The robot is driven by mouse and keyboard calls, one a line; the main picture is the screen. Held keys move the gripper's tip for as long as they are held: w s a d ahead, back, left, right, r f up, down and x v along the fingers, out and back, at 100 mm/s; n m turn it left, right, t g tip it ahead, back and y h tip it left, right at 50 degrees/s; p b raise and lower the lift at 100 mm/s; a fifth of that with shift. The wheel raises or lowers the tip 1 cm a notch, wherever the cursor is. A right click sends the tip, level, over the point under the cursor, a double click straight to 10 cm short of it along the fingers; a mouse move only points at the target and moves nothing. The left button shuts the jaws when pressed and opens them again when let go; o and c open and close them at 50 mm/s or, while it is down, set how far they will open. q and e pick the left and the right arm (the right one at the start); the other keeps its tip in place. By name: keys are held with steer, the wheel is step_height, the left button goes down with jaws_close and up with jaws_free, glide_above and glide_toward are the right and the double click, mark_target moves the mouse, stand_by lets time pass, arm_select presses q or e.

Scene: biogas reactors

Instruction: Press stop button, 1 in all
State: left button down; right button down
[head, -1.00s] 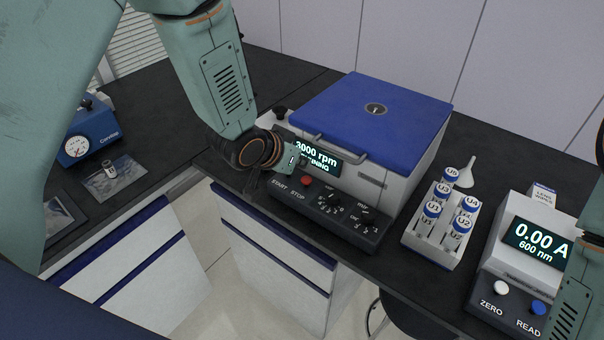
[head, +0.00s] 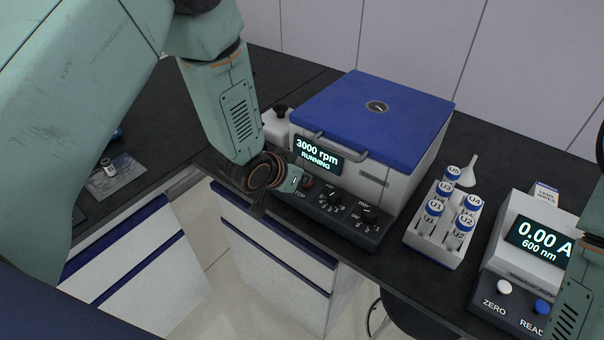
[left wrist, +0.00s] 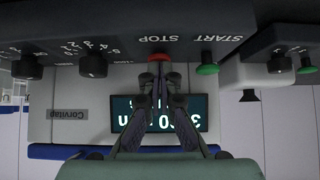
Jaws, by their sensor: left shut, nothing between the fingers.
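The centrifuge (head: 400,165) has a closed blue lid, and its display (head: 318,155) reads "3000 rpm RUNNING". The red stop button (head: 308,182) on its dark front panel is partly hidden by my left gripper (head: 298,185). In the left wrist view, which shows the panel upside down, the red button (left wrist: 159,57) lies right at the tips of my shut, empty left gripper (left wrist: 160,72). I cannot tell whether the fingertips touch it. The green start button (left wrist: 207,68) is just beside it. My right gripper is not in view.
Several knobs (head: 335,200) line the panel right of the stop button. A rack (head: 430,245) of blue-capped tubes, a funnel (head: 467,170) and a photometer (head: 535,250) stand to the right. The bench edge is in front of the panel.

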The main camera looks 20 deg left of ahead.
arm_select(q)
steer(key=shift+s+f, duration=0.15)
steer(key=shift+f, duration=0.1)
steer(key=shift+r, duration=0.1)
steer(key=shift+r+p, duration=0.35)
steer(key=shift+p, duration=0.15)
step_height(320, 180, up, 4)
steer(key=p, duration=0.3)
steer(key=v, duration=0.9)
steer(key=shift+s, duration=0.25)
steer(key=shift+w+a, duration=0.15)
